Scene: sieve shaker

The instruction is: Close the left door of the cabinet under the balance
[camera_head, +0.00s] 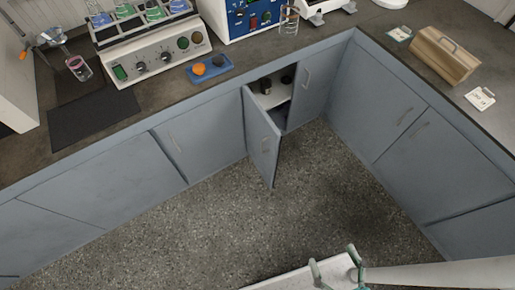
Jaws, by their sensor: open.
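The left door (262,139) of the corner cabinet stands open, swung out over the floor with its handle on its outer face. Through the gap I see a white shelf (273,92) with small dark items on it. The right door (307,88) of that cabinet looks closed. The balance (322,8) is on the counter above, cut by the top edge of the picture. My gripper (333,257) is at the bottom of the picture, open and empty. It is well apart from the open door, with bare floor between them.
The speckled floor (250,215) is clear. Closed grey cabinets line the left and right (450,165) sides. On the counter are a blue tray (216,75) with small objects, a shaker with flasks (150,55), a beaker (289,20) and a wooden box (444,55).

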